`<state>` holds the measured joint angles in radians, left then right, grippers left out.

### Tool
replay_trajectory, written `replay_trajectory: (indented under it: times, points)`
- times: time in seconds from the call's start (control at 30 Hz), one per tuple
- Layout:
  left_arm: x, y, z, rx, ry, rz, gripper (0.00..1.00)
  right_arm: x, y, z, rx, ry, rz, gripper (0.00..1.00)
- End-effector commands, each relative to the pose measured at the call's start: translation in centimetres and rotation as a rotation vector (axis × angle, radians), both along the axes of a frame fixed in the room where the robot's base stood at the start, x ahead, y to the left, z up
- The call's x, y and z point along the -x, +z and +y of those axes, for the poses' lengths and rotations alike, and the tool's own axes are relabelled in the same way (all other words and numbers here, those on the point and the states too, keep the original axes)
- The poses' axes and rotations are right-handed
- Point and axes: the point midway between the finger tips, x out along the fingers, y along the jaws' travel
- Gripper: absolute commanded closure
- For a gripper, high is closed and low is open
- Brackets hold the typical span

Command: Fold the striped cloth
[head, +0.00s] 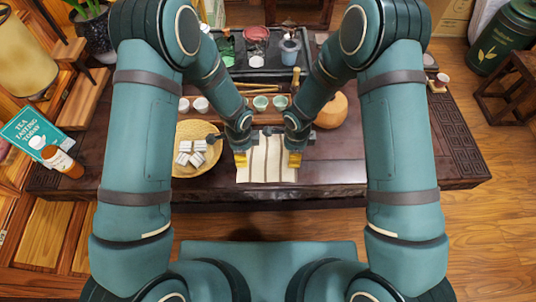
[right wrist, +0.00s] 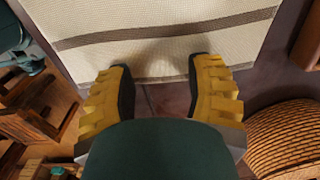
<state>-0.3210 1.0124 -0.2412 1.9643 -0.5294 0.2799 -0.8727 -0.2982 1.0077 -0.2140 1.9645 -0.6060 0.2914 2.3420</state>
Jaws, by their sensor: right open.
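The striped cloth (head: 267,163) is cream with darker stripes and lies near the front edge of the dark table. My left gripper (head: 240,158) is at the cloth's left edge; the view does not show whether its yellow fingers are open. My right gripper (head: 294,158) is at the cloth's right edge. In the right wrist view the cloth (right wrist: 190,42) looks flat, with brown stripes. There the right gripper's fingers (right wrist: 159,62) are apart, their tips at the cloth's near edge, with nothing clearly held between them.
A round woven tray (head: 184,138) with several wrapped pieces sits left of the cloth. Small cups (head: 261,103) and a round tan object (head: 332,112) stand behind it. A dark tea tray (head: 290,75) is at the back.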

Motion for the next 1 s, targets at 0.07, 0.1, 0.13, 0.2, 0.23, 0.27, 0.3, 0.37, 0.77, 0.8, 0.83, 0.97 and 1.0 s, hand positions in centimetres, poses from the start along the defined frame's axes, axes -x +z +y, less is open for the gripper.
replay_trajectory:
  times: [0.07, 0.1, 0.13, 0.2, 0.23, 0.27, 0.3, 0.37, 0.77, 0.8, 0.83, 0.97, 1.0]
  points:
    - [-0.01, 0.01, 0.01, 0.0, 0.0, 0.0, 0.47, -0.01, 0.01, -0.01, 0.0, 0.0, 0.0, 0.47]
    - [-0.01, 0.02, 0.01, 0.0, 0.0, 0.0, 0.47, -0.02, 0.02, -0.01, 0.0, 0.0, 0.0, 0.47]
    - [-0.01, 0.02, 0.01, 0.0, 0.0, 0.0, 0.47, -0.01, 0.02, -0.01, 0.0, 0.0, 0.0, 0.47]
    - [0.0, -0.02, 0.01, 0.0, 0.0, 0.0, 0.47, -0.01, -0.02, -0.01, 0.0, 0.0, 0.0, 0.47]
    - [0.0, -0.09, 0.0, 0.0, 0.0, 0.0, 0.47, -0.02, -0.09, -0.01, 0.0, 0.0, 0.0, 0.47]
    - [0.0, -0.19, 0.0, 0.0, 0.0, 0.0, 0.47, -0.01, -0.19, -0.01, 0.0, 0.0, 0.0, 0.47]
    - [0.0, -0.32, 0.0, 0.0, 0.0, 0.0, 0.47, -0.01, -0.32, -0.01, 0.0, 0.0, 0.0, 0.47]
    - [0.01, -0.41, 0.0, 0.0, 0.0, 0.0, 0.43, -0.01, -0.41, -0.01, 0.0, 0.0, 0.0, 0.43]
    - [0.03, -0.64, 0.03, 0.0, 0.0, 0.001, 1.0, 0.0, -0.63, -0.02, 0.0, 0.0, 0.0, 1.0]
    - [0.04, -0.63, 0.03, 0.0, 0.0, 0.001, 1.0, 0.01, -0.63, -0.02, 0.0, 0.0, 0.0, 1.0]
    - [0.04, -0.64, 0.03, -0.001, 0.0, 0.001, 1.0, 0.01, -0.64, -0.03, 0.0, 0.0, 0.0, 1.0]
    - [0.07, -0.68, 0.04, -0.001, 0.0, 0.002, 1.0, 0.03, -0.68, -0.04, 0.0, 0.0, 0.001, 1.0]
    - [0.07, -0.69, 0.05, -0.001, 0.0, 0.002, 1.0, 0.04, -0.69, -0.04, 0.0, 0.0, 0.001, 1.0]
